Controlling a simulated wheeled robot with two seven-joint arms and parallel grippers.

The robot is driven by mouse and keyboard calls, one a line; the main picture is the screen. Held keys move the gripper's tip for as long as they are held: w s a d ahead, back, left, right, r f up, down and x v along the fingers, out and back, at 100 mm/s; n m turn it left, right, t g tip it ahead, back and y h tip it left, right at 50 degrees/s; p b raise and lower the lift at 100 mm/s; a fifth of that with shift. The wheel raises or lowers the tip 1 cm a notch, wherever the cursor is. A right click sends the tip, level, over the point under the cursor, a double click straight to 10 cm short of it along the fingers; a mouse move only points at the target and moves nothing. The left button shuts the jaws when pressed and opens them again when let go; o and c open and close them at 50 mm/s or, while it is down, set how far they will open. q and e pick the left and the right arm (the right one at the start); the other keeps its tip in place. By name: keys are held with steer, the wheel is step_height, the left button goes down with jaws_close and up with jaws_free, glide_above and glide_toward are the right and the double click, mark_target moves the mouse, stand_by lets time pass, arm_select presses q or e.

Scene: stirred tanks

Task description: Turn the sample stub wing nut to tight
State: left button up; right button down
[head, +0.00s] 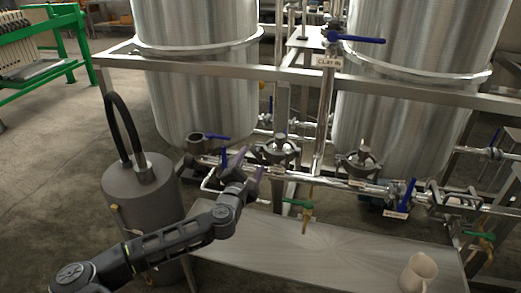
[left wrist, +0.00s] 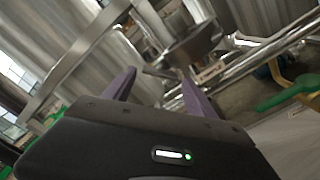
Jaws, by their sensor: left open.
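My left gripper (head: 248,168) reaches in from the left, in front of the steel pipework under the tanks. Its two purple fingers are apart. In the left wrist view the open fingers (left wrist: 157,78) point at a small grey metal bar (left wrist: 160,72), which shows between their tips and may be a wing of the nut. Whether they touch it I cannot tell. A round clamp (head: 278,150) sits just right of the fingers, and a similar clamp (head: 360,160) is farther right. Which one is the sample stub's is unclear. My right gripper is not in view.
Two large steel tanks (head: 200,80) stand behind a frame rail. A grey cylinder (head: 140,190) with a black hose stands left of my arm. Blue- and green-handled valves line the pipes.

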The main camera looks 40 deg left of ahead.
mark_target(256, 153)
arm_select(q)
steer(key=shift+w, duration=0.1)
steer(key=x, duration=0.7)
steer(key=shift+w+a, duration=0.1)
steer(key=shift+w, duration=0.25)
steer(key=c, duration=1.1)
